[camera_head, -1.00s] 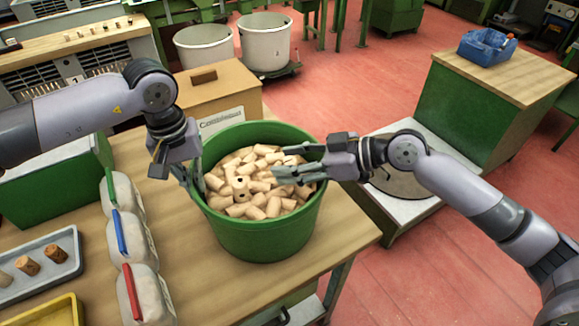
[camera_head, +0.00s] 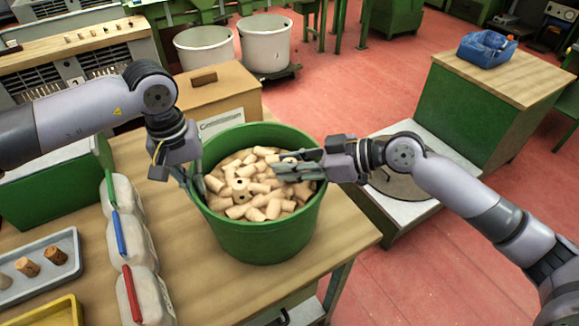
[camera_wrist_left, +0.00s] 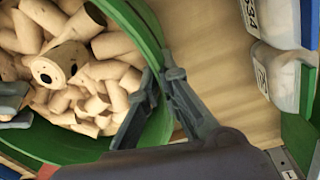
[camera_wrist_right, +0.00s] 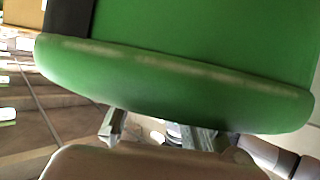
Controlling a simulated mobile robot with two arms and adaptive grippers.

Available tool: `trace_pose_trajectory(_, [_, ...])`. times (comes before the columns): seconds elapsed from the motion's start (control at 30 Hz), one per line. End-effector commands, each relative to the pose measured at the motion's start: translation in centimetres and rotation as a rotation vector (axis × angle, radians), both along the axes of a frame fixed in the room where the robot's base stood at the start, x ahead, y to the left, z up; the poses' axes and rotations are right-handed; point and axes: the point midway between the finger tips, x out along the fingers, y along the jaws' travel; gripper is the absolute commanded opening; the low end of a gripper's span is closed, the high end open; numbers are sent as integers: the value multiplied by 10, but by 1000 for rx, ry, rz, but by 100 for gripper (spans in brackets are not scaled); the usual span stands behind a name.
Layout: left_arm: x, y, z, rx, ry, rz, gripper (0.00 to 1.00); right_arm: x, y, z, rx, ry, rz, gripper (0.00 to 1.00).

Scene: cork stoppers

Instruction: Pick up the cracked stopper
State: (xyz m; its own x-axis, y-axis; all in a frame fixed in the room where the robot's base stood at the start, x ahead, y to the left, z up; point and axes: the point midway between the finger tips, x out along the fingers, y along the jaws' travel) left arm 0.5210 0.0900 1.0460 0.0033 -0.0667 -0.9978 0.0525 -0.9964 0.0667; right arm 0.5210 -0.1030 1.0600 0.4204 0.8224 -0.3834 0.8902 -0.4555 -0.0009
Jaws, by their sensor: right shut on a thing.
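A green bin (camera_head: 255,240) holds a heap of tan cork stoppers (camera_head: 225,180). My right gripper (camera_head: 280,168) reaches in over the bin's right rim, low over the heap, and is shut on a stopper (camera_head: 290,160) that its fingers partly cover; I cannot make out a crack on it. In the right wrist view, the green bin wall (camera_wrist_right: 180,85) hides the fingertips. My left gripper (camera_wrist_left: 162,82) is open, one finger on each side of the bin's left rim. A stopper with dark holes (camera_wrist_left: 50,68) lies in the heap in the left wrist view; it also shows in the head view (camera_head: 240,184).
White jugs with coloured handles (camera_head: 130,240) stand left of the bin. A grey tray (camera_head: 50,275) with several stoppers and a yellow tray (camera_head: 55,313) lie at the lower left. A cardboard box (camera_head: 220,90) is behind the bin. A blue bin (camera_head: 487,48) stands on the right-hand bench.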

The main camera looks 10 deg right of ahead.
Motion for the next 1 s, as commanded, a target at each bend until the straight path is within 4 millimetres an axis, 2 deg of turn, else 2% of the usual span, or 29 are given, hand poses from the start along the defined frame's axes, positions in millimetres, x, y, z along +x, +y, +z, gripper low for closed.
trace_pose_trajectory(0.17, [0,-1,1,-2,-1,0,0,1,0,12,0,-5,1,14])
trace_pose_trajectory(0.4, [0,-1,1,-2,-1,0,0,1,0,60,-1,-8,1,14])
trace_pose_trajectory(0.6, [0,-1,1,-2,-1,0,0,0,0,91,0,-5,2,14])
trace_pose_trajectory(0.77, [0,-1,1,-2,-1,0,0,0,0,100,0,-1,3,14])
trace_pose_trajectory(0.97, [0,-1,1,-2,-1,0,0,0,1,101,1,-1,2,14])
trace_pose_trajectory(1.0, [0,-1,1,-2,-1,0,5,0,0,101,1,-1,2,14])
